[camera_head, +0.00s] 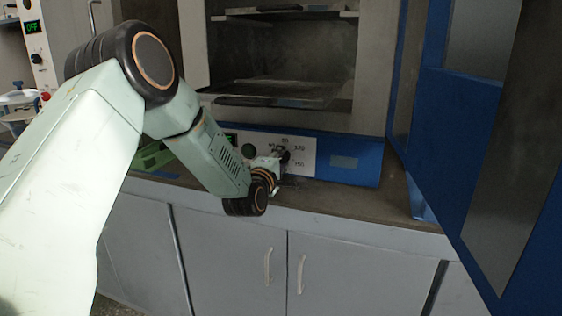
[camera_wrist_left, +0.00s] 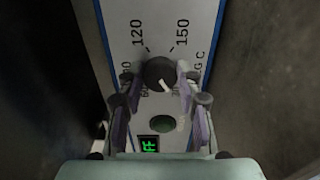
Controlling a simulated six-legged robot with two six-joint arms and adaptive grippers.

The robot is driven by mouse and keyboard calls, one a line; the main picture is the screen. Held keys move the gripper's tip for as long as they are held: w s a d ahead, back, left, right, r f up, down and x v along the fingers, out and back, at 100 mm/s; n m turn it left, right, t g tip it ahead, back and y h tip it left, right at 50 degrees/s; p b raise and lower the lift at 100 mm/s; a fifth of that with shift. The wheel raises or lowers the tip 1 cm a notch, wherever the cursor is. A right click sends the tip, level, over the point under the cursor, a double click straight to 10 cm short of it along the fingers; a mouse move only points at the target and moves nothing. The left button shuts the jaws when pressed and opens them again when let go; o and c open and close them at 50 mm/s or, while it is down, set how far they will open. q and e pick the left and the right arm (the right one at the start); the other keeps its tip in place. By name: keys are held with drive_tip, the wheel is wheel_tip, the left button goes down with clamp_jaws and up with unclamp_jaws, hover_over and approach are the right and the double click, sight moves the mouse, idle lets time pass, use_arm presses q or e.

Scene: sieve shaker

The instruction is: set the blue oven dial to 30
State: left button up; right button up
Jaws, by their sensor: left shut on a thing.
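The oven dial is a dark round knob (camera_head: 285,156) on the pale part of the oven's front panel. In the left wrist view the dial (camera_wrist_left: 158,70) sits between my left gripper's fingers (camera_wrist_left: 161,80), which are closed around it. Its white pointer mark slants down and slightly right in that view. Printed numbers 120 and 150 show beyond the dial; the labels beside it are partly hidden by the fingers, and I cannot read the 30 mark. In the head view my left gripper (camera_head: 278,163) reaches the dial from the left. My right gripper is not in view.
The oven chamber (camera_head: 285,60) is open, with its blue door (camera_head: 470,140) swung out at the right. Grey cabinets (camera_head: 230,245) stand below the counter.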

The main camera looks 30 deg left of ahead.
use_arm(q)
drive_tip(key=shift+w+r, duration=0.1)
drive_tip(key=shift+r, duration=0.25)
drive_tip(key=o, duration=0.8)
drive_tip(key=shift+c, duration=0.2)
drive_tip(key=o, duration=0.4)
drive_tip(key=shift+f, duration=0.25)
drive_tip(key=shift+s+d+f, duration=0.1)
drive_tip(key=shift+s, duration=0.35)
drive_tip(key=v, duration=1.1)
drive_tip(key=shift+s, duration=0.1)
drive_tip(key=shift+d, duration=0.1)
